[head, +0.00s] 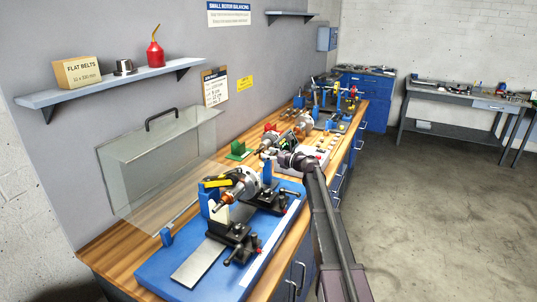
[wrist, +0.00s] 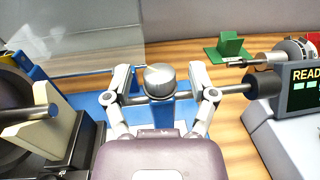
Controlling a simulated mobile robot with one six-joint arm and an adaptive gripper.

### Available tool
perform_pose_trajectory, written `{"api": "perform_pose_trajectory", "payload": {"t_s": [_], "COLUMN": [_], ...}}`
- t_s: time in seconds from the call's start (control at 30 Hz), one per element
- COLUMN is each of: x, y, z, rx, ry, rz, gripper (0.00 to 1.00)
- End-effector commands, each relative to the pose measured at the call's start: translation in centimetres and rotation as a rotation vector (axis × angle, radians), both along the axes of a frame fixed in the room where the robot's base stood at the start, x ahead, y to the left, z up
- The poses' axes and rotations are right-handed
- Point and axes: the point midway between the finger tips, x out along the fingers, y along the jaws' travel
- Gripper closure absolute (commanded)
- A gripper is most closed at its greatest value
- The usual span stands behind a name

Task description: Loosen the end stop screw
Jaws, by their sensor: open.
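My gripper (wrist: 162,72) is open, with one finger on each side of a round silver knob (wrist: 160,79) in the wrist view. A horizontal rod (wrist: 229,90) runs behind or under the knob, toward a dark cylinder (wrist: 264,88) on the right. The knob may be the end stop screw; its shank and threads are hidden. I cannot tell whether the fingers touch it. In the head view, my gripper (head: 271,158) is over the bench, behind the blue balancing machine (head: 158,270), and its fingers are too small to read.
A rotor (head: 238,186) sits on the blue machine; a large wheel shows at the wrist view's left edge. A display unit (wrist: 303,88) stands close on the right. A green block (wrist: 230,45) lies behind.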

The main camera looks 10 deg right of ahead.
Motion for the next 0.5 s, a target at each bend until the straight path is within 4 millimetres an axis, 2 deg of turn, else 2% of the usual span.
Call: {"api": "perform_pose_trajectory", "payload": {"t_s": [0.27, 0.5], "x": [-1.1, -3.3], "y": [-1.1, -3.5], "z": [0.0, 0.0], "rx": [0.000, 0.000], "ry": [0.000, 0.000], "rz": [-0.002, -0.003], "gripper": [0.27, 0.27]}}
